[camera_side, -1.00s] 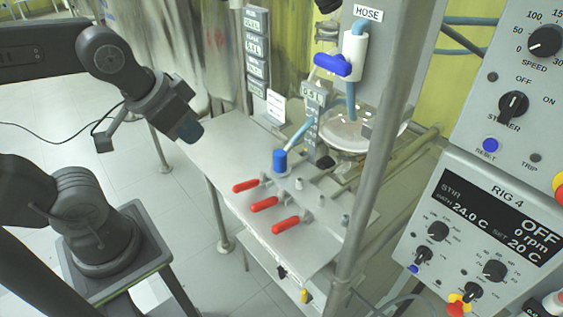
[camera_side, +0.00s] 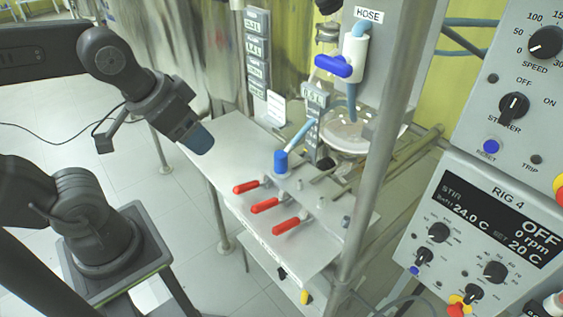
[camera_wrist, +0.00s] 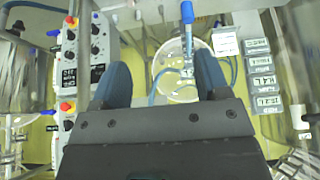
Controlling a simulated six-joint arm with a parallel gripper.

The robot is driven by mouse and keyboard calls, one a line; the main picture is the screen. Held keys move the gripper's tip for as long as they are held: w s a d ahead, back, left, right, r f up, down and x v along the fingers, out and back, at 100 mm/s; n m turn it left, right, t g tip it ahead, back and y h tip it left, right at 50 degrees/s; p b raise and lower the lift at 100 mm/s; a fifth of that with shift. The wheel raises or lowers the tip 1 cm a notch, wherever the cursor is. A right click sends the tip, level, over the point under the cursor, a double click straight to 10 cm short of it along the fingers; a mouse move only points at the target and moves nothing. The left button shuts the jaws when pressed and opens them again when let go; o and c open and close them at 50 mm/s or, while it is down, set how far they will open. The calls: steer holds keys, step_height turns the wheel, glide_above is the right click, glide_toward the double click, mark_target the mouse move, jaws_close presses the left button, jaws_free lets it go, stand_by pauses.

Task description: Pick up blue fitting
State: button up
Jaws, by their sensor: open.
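The blue fitting (camera_side: 281,161) stands upright on the flat grey bench plate, behind the red-handled valves, with a light blue hose beside it. In the wrist view a blue part (camera_wrist: 187,12) on a pale stem shows near the top edge; I cannot tell for sure that it is the same fitting. My gripper (camera_side: 198,139) is left of the fitting and higher, tilted down to the right, clearly apart from it. In the wrist view my gripper (camera_wrist: 160,68) has its two dark blue fingers spread, with nothing held between them.
Several red valve handles (camera_side: 265,205) lie in front of the fitting. A blue-handled hose valve (camera_side: 333,66) hangs above it. A metal post (camera_side: 377,150) and a control panel (camera_side: 490,215) stand to the right. The bench's left part (camera_side: 212,155) is bare.

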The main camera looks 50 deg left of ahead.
steer(key=m+t+y, duration=0.4)
steer(key=m+y, duration=0.6)
steer(key=m, duration=1.7)
glide_toward(280, 159)
steer(key=x, duration=1)
steer(key=c, duration=1.2)
